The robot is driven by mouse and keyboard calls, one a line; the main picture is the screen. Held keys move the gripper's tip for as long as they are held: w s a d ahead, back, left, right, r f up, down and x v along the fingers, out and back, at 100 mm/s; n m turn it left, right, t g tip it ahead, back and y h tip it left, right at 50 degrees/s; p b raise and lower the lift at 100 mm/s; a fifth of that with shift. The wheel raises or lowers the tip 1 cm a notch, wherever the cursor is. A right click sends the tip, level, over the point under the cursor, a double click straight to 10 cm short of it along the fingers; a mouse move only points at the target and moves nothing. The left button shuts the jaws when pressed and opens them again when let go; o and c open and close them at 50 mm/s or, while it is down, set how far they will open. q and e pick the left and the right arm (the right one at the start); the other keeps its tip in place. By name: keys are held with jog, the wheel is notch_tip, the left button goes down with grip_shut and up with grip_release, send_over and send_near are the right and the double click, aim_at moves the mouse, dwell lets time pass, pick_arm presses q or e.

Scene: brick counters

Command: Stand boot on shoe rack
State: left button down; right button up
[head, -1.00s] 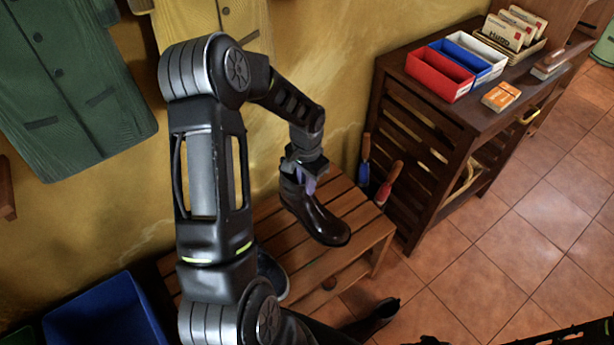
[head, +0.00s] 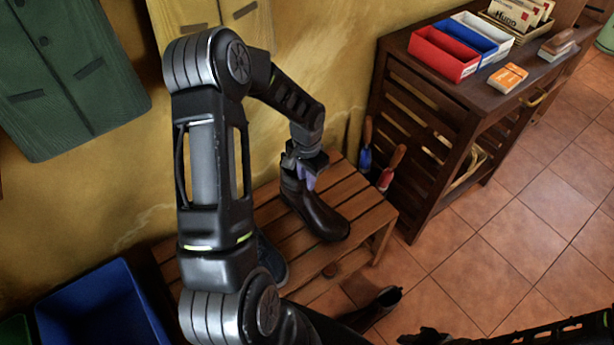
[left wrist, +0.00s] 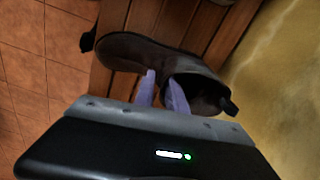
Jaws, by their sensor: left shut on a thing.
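A dark brown ankle boot (head: 318,212) is upright at the right end of the slatted wooden shoe rack (head: 368,222), toe toward the front right. Its sole looks on or just above the slats; I cannot tell which. My left gripper (head: 309,182) is shut on the boot's shaft from above. In the left wrist view, its purple fingers (left wrist: 160,88) pinch the shaft wall of the boot (left wrist: 135,52). A similar dark boot (head: 385,299) is on the floor in front of the rack, partly hidden by my arm. My right arm shows at the lower right, its jaws unclear.
A blue-grey shoe (head: 270,262) is on the rack, partly behind my left arm. A blue bin (head: 100,305) stands at lower left. Two hand tools (head: 390,168) and a dark slatted cabinet (head: 430,130) stand right of the rack. Tiled floor at right is clear.

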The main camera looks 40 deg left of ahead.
pick_arm(q)
jog(key=shift+f, duration=0.6)
jog(key=shift+f+b, duration=0.25)
jog(key=shift+b, duration=0.15)
jog(key=c, duration=1.3)
grip_release()
jog(key=shift+r, duration=0.15)
notch_tip(320, 180, up, 8)
jog(key=shift+f+p, duration=0.2)
jog(key=shift+p, duration=0.15)
